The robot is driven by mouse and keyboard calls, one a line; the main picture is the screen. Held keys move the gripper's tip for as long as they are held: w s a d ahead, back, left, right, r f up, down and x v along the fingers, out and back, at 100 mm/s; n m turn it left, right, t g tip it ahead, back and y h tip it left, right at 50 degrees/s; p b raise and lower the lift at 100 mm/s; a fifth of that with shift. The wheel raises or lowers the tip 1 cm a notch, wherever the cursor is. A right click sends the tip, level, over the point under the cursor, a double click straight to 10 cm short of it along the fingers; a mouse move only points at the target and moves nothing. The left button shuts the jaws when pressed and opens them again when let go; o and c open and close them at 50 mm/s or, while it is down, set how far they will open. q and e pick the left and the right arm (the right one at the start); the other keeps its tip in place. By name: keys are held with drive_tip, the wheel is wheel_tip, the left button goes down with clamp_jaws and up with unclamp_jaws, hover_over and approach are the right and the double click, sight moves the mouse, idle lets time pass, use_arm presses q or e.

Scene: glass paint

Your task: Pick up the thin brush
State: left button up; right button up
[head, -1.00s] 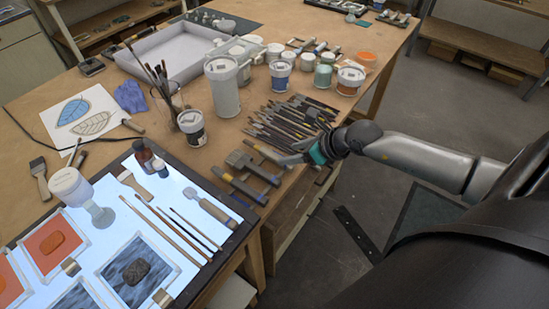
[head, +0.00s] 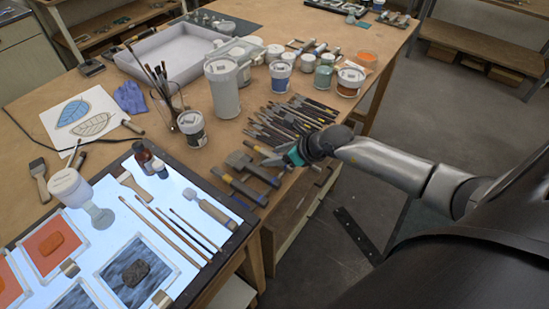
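Several thin brushes lie side by side on the lit white panel (head: 200,190) at the lower left. The thinnest, a dark brush (head: 195,229), lies at the right of this group, with longer light-handled brushes (head: 165,227) to its left. A wider grey-headed brush (head: 209,208) lies to its right. My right gripper (head: 277,160) is over the right table edge, by the row of dark tools, well to the upper right of the thin brushes. Its small fingers blend with the tools behind, so their opening is unclear. My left gripper is out of view.
Dark tools (head: 292,122) and scrapers (head: 240,187) lie along the right table edge. A brush jar (head: 192,128), a white canister (head: 222,88) and lidded paint jars stand behind.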

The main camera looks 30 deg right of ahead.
clamp_jaws()
drive_tip(key=shift+r, duration=0.1)
idle(0.6)
wheel_tip(320, 180, up, 20)
idle(0.4)
